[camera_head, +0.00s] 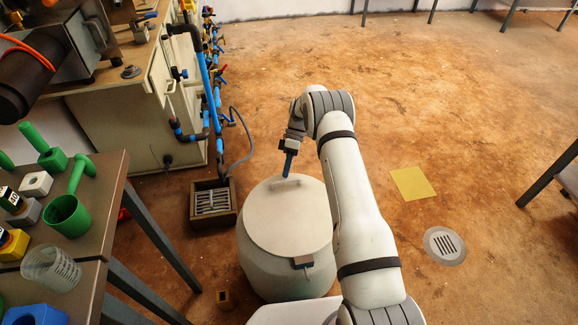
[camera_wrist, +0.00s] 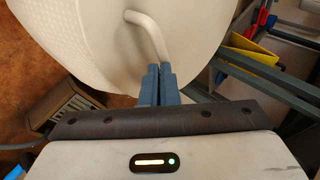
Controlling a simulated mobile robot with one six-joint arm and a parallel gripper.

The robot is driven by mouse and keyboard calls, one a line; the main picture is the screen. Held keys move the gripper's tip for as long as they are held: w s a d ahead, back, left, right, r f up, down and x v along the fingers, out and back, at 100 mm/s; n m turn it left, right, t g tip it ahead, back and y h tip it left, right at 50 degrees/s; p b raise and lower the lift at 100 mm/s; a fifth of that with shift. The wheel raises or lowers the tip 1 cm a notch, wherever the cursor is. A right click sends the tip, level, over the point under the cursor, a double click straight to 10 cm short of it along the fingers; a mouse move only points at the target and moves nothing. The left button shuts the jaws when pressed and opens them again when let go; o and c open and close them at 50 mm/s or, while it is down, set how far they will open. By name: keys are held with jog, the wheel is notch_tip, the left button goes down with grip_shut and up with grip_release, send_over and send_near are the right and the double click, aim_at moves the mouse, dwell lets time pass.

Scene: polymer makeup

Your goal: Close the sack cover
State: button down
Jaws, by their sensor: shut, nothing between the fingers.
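The sack cover (camera_head: 287,215) is a round pale lid that appears to lie flat over the top of a wide white drum-like sack (camera_head: 285,272). A bar handle (camera_head: 285,183) stands on the lid's far side. A small fitting (camera_head: 303,261) sits at its near edge. In the wrist view, the lid (camera_wrist: 90,45) fills the upper left and its bent handle (camera_wrist: 150,32) rises just beyond my fingertips. My gripper (camera_head: 287,172) is shut and empty, pointing down by the handle. In the wrist view, the blue fingers (camera_wrist: 158,75) are together, close to the handle; whether they touch it is unclear.
A square floor drain box (camera_head: 212,202) stands left of the sack. A table (camera_head: 108,215) with green cups and blocks is at the left. Pipes (camera_head: 208,85) run along a cabinet behind it. A yellow sheet (camera_head: 412,183) and round drain (camera_head: 444,245) lie on open floor right.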

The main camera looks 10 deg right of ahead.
jog(key=shift+s+d+f, duration=0.1)
jog(key=shift+d+f, duration=0.05)
jog(key=shift+f, duration=0.3)
jog(key=v, duration=0.8)
jog(key=shift+r, duration=0.3)
